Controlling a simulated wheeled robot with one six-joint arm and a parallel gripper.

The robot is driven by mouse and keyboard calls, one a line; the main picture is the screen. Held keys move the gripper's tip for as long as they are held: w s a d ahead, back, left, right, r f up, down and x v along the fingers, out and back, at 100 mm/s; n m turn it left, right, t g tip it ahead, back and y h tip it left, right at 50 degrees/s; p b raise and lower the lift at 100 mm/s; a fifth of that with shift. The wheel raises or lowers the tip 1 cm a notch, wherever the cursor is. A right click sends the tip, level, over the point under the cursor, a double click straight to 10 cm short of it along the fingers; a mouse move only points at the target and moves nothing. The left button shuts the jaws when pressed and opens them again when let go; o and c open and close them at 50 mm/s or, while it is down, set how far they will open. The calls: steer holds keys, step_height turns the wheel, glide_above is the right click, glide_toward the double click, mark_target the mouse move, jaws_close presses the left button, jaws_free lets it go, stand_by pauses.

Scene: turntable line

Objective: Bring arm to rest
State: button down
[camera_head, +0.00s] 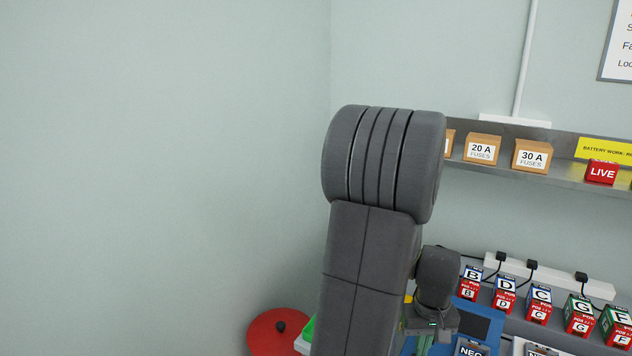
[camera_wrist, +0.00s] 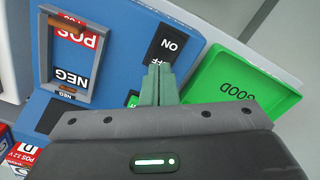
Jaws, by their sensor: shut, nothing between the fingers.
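My arm stands in the middle of the head view, and its grey links hide much of what lies behind. My gripper (camera_wrist: 158,84) shows in the wrist view with its two greenish fingers closed together and nothing between them. The fingers are in front of a blue panel (camera_wrist: 115,25), over or near a black ON/OFF label. Whether they touch the panel cannot be told. In the head view the wrist hangs at the lower right of the arm, and the fingertips are not clear there.
A green GOOD tray (camera_wrist: 240,92) lies right of the fingers. A framed POS/NEG slot (camera_wrist: 72,55) is at left. In the head view, several labelled batteries (camera_head: 538,304) stand at right below a shelf (camera_head: 560,177) with fuse boxes (camera_head: 482,149). A red round object (camera_head: 268,335) is at lower left.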

steer(key=shift+f+b, duration=0.35)
steer(key=shift+f, duration=0.4)
steer(key=shift+r, duration=0.1)
steer(key=shift+r, duration=0.1)
